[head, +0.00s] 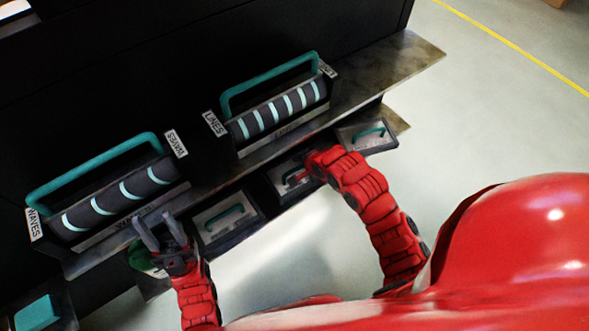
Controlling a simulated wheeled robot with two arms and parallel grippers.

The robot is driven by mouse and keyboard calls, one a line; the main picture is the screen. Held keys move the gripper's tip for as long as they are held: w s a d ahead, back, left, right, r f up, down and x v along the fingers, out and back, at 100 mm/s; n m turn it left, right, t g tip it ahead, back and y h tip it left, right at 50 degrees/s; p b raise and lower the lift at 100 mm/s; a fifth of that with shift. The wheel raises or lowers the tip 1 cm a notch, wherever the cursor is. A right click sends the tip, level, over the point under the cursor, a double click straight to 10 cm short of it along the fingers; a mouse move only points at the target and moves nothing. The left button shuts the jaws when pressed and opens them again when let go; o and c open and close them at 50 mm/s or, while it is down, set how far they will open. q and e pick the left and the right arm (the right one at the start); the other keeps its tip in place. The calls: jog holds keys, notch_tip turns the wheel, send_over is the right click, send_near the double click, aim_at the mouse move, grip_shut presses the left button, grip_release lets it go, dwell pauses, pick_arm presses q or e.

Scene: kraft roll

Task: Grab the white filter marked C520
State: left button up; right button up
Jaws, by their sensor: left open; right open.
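I see no marking C520 in the head view. A small green and white object (144,261) shows partly behind my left gripper (156,229); I cannot tell what it is. My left gripper is open, its two grey fingers pointing up at the front edge of the shelf below the WAVES roller, with nothing seen between them. My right gripper (293,178) is at the front of the middle drawer (279,180), close to its handle area. Its fingers are small and partly hidden by the red arm, and I cannot tell whether they touch the drawer.
A WAVES roller (117,197) and a LINES roller (278,111) with teal handles sit on the metal shelf (395,62). Drawers with teal handles are at left (225,222) and right (367,137). A teal block (37,313) is at lower left. Floor at right is clear.

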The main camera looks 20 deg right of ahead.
grip_shut()
dwell(0.3)
dwell(1.2)
